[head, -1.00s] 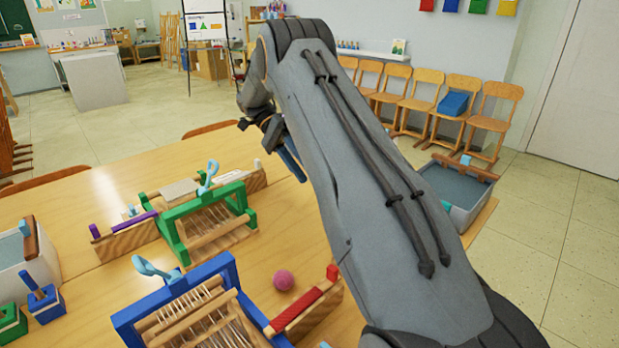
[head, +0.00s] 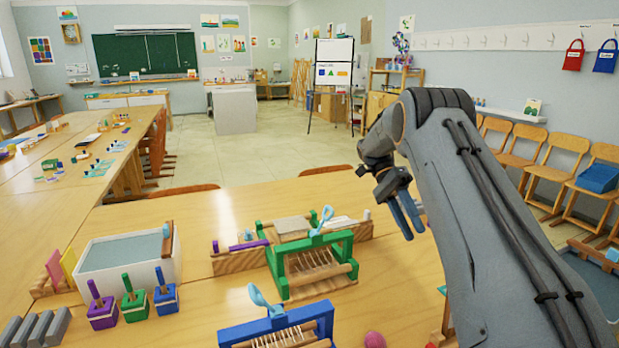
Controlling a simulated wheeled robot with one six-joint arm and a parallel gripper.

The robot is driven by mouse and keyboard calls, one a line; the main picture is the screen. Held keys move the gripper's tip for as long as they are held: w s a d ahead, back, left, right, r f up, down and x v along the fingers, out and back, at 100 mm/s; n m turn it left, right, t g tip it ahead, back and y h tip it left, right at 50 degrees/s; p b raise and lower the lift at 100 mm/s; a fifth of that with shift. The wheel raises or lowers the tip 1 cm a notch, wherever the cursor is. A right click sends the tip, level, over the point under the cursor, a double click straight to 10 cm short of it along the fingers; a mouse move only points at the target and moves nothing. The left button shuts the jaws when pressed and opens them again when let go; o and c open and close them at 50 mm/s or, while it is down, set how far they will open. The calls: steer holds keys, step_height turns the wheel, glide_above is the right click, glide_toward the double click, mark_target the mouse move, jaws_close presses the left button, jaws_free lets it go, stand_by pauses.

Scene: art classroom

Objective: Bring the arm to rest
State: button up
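My arm rises from the lower right of the head view and bends over at the top. My gripper (head: 408,218) hangs down from it with two blue fingers, above the right part of the near table (head: 190,215). The fingers look slightly apart, with nothing seen between them. A green loom frame (head: 312,262) stands on the table to the left of the gripper. A blue loom frame (head: 275,328) stands nearer, cut off by the bottom edge. The gripper looks clear of both.
A pink ball (head: 375,340) lies near the bottom edge. A white bin (head: 125,262) and several coloured peg blocks (head: 134,305) stand at left. A grey tub (head: 592,280) is partly hidden behind my arm. Wooden chairs (head: 558,160) line the right wall. Floor beyond the table is clear.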

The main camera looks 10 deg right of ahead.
steer(key=s+a+f+n+t+y, duration=0.1)
steer(key=s+a+n+t, duration=0.4)
steer(key=s, duration=0.8)
steer(key=s+a+f+n+t+y, duration=0.1)
steer(key=s+a+f+n+t, duration=0.1)
steer(key=s+a+n+t, duration=0.3)
steer(key=s+a+n, duration=0.4)
steer(key=s, duration=0.4)
steer(key=shift+a+f+t+y, duration=0.2)
steer(key=shift+f+t+y, duration=0.1)
steer(key=shift+y, duration=0.1)
steer(key=shift+s, duration=0.2)
